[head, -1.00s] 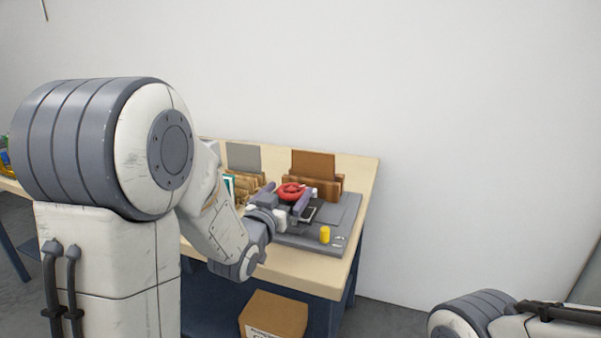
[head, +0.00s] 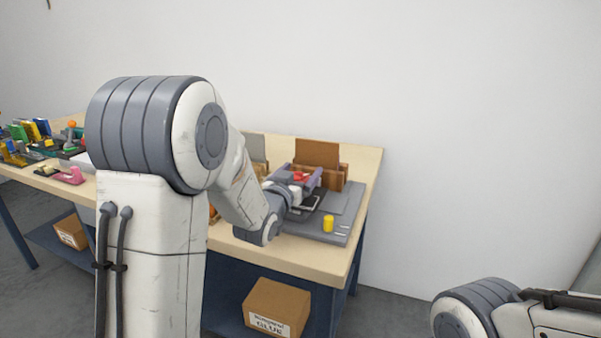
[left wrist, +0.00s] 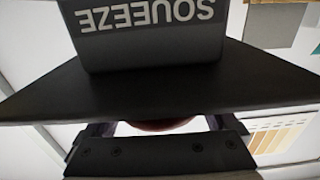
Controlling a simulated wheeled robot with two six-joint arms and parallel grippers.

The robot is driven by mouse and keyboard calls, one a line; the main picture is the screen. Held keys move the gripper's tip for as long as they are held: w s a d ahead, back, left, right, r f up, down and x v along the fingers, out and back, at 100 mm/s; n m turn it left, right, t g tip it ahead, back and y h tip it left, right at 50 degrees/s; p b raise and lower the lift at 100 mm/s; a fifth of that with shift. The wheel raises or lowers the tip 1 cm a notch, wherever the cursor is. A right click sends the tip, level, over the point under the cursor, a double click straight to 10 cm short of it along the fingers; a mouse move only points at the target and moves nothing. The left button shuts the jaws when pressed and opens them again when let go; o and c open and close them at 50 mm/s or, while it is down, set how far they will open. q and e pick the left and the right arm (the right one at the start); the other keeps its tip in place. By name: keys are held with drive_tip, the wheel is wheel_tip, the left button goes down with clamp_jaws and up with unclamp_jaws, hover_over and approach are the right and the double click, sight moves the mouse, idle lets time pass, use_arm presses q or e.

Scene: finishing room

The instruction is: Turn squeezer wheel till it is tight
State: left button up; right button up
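The red squeezer wheel (head: 299,177) shows in the head view above the grey board on the table, partly hidden by my left gripper. My left gripper (head: 306,176) is at the wheel, its two fingers apart on either side of it. In the left wrist view a dark block labelled SQUEEZE (left wrist: 150,40), upside down, fills the top above a dark plate (left wrist: 160,92). A sliver of the dark red wheel (left wrist: 155,126) shows below the plate, between the spread fingers, with light gaps beside it. My right gripper is out of view.
A grey board (head: 335,230) holds a yellow cylinder (head: 328,223) to the right of my gripper. Brown panels (head: 318,158) stand behind. A cardboard box (head: 275,308) is under the wooden table (head: 300,255). Small items crowd the table's far left.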

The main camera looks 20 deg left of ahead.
use_arm(q)
drive_tip(key=shift+h, duration=0.3)
drive_tip(key=shift+d+m+h, duration=0.15)
drive_tip(key=shift+m+h, duration=0.85)
drive_tip(key=shift+h, duration=0.2)
drive_tip(key=shift+d+r+m+g+h+p, duration=0.15)
drive_tip(key=shift+m+g+h+p, duration=0.35)
drive_tip(key=shift+m+h, duration=0.5)
drive_tip(key=m+g+h+p, duration=0.1)
drive_tip(key=h, duration=0.1)
drive_tip(key=m+g+h+p, duration=0.1)
drive_tip(key=d+m+h+p, duration=0.1)
drive_tip(key=h, duration=0.1)
drive_tip(key=shift+s+g+h, duration=0.3)
drive_tip(key=shift+g, duration=0.1)
drive_tip(key=shift+s+d+m+g+h+p, duration=0.1)
drive_tip(key=shift+d+m+g+h+p, duration=0.05)
drive_tip(key=shift+m+g+h+p, duration=0.35)
drive_tip(key=shift+s+d+m+g+h+p, duration=0.1)
drive_tip(key=shift+m+g+h+p, duration=0.2)
drive_tip(key=shift+m+g+h, duration=0.25)
drive_tip(key=o, duration=1)
